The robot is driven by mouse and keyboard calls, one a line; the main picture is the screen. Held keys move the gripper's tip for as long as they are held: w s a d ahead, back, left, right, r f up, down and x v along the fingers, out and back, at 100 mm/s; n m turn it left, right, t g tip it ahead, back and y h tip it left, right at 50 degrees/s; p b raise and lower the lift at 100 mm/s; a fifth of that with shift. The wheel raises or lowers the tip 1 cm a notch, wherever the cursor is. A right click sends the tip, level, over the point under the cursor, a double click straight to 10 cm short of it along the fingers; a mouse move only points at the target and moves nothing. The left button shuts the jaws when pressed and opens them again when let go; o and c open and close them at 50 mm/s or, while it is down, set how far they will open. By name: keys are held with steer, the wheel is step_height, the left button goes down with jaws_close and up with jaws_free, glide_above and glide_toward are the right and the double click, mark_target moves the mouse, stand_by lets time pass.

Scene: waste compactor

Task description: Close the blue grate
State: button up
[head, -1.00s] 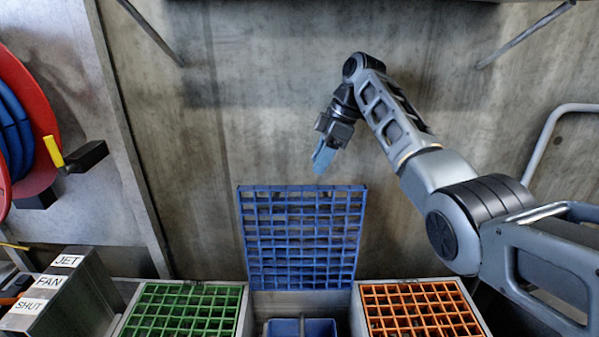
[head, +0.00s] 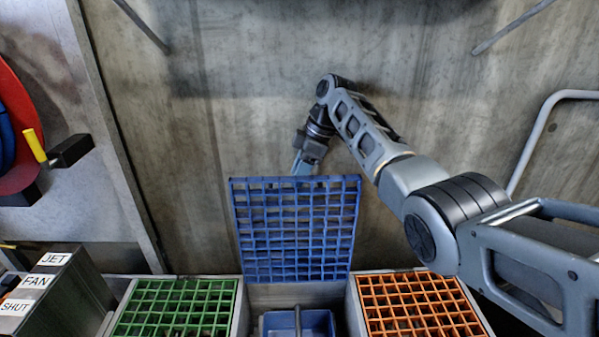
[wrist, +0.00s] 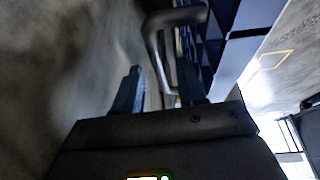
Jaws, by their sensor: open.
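The blue grate (head: 294,228) stands upright, raised open over the middle bay between the green and orange grates in the head view. Part of its blue lattice also shows in the wrist view (wrist: 208,50), right of the fingers. My gripper (head: 303,168) is at the top edge of the blue grate, its fingertips partly hidden behind that edge. In the wrist view my gripper (wrist: 160,88) is open, with its two blue fingers apart and nothing held between them. I cannot tell whether a finger touches the grate.
A green grate (head: 176,308) lies flat at left and an orange grate (head: 418,305) lies flat at right. A blue bin (head: 298,323) sits below the raised grate. A labelled box (head: 45,290) and a yellow-handled lever (head: 50,150) are at left. The concrete wall (head: 240,90) is behind.

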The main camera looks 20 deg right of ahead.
jaws_close()
stand_by(0.3)
stand_by(0.4)
